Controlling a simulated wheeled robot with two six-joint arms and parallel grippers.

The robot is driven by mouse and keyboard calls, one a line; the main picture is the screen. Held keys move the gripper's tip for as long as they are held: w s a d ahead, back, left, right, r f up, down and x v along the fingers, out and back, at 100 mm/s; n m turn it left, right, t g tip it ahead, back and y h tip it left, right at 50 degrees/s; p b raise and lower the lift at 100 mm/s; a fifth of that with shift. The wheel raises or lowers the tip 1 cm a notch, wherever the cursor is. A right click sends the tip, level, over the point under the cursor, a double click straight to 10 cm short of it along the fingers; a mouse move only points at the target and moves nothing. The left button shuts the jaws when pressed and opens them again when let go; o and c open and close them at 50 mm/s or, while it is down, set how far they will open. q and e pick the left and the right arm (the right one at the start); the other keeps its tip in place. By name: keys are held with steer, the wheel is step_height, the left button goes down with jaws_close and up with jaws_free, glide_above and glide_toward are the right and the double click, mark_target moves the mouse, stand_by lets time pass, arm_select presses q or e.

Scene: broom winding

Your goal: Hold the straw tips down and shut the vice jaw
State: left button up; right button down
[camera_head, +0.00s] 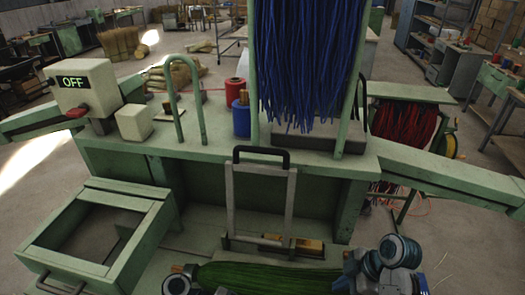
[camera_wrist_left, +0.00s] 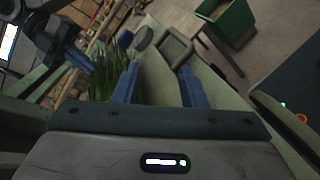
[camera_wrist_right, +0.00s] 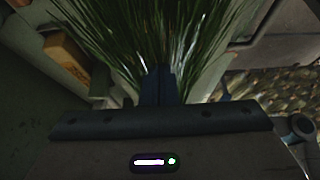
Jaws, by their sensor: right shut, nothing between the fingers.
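A bundle of green straw (camera_head: 268,279) lies across the bottom edge of the head view, at the foot of the machine. It spreads in front of my right gripper in the right wrist view (camera_wrist_right: 150,28). My right gripper (camera_wrist_right: 158,70) is shut and empty, with its fingertips at the straw; I cannot tell if they touch. My left gripper (camera_wrist_left: 158,76) is open and empty, with green straw (camera_wrist_left: 113,68) beside its left finger. An upright metal frame with a black handle (camera_head: 262,153) stands above the straw; the vice jaw itself is hard to make out.
An open green drawer (camera_head: 150,199) juts out at the left. A switch box reading OFF (camera_head: 85,85) stands on the bench. Red and blue spools (camera_head: 241,118) and a green hoop (camera_head: 203,105) stand nearby. Red strands (camera_head: 400,130) are at the right.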

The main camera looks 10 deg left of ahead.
arm_select(q)
steer(key=w+a+r+n+t+y, duration=0.1)
steer(key=w+a+r+t, duration=0.2)
steer(key=w+r, duration=0.35)
steer(key=w+a+r+n+t+y, duration=0.25)
steer(key=w+r, duration=0.25)
steer(key=w, duration=0.3)
steer(key=n+t, duration=0.3)
steer(key=t, duration=0.4)
glide_toward(257, 151)
steer(key=shift+y, duration=0.25)
steer(key=x, duration=1.1)
steer(key=shift+d+r, duration=0.1)
steer(key=shift+d, duration=0.1)
jaws_close()
